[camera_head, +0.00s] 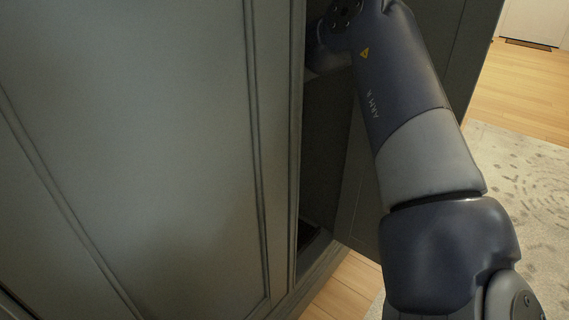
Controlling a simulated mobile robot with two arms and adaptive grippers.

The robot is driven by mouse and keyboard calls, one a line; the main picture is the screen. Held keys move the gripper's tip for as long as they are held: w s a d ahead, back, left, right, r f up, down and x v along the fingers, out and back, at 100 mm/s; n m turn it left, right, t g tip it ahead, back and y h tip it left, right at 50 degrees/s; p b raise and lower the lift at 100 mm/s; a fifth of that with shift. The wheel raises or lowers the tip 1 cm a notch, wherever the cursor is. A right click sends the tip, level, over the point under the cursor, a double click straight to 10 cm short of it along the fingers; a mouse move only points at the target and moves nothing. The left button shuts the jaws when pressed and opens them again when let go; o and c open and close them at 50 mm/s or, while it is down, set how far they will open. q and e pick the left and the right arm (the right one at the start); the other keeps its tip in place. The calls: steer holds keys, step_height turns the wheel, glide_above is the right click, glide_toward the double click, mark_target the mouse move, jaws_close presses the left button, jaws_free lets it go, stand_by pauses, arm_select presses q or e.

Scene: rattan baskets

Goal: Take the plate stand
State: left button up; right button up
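The plate stand is not visible in the head view. My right arm comes in from the lower right and reaches up to a gap in a grey-green cabinet (160,140). The far end of the arm goes into the dark opening at the top, so the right gripper is hidden. My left arm and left gripper are not in view.
The cabinet's dark interior (328,140) shows between its left front panel and an open door (478,45) behind my arm. A patterned rug (525,185) lies on the wooden floor (515,90) to the right.

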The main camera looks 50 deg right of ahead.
steer(key=shift+f, duration=0.1)
jaws_close()
stand_by(0.4)
